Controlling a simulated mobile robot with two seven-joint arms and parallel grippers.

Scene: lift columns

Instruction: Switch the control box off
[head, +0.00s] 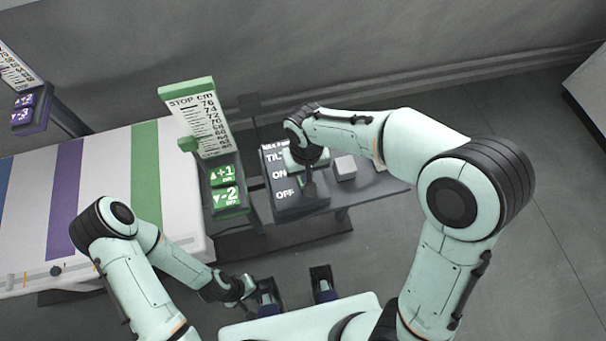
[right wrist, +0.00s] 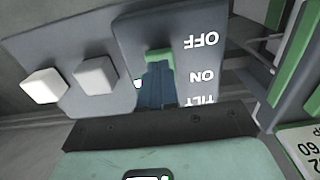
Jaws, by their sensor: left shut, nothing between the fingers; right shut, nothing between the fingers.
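The control box (head: 283,205) is a dark grey panel with white TILT, ON and OFF labels, right of the green lift panel. In the right wrist view the control box (right wrist: 215,60) appears upside down. A green block (right wrist: 160,56) on it, seemingly the switch handle, lies level with the space between OFF and ON, above a blue part. My right gripper (head: 309,188) is shut over the box beside the labels and hides part of it; I cannot tell whether it touches the handle. My left gripper (head: 246,288) is shut and empty, low and away from the box.
A striped white platform (head: 100,190) fills the left.

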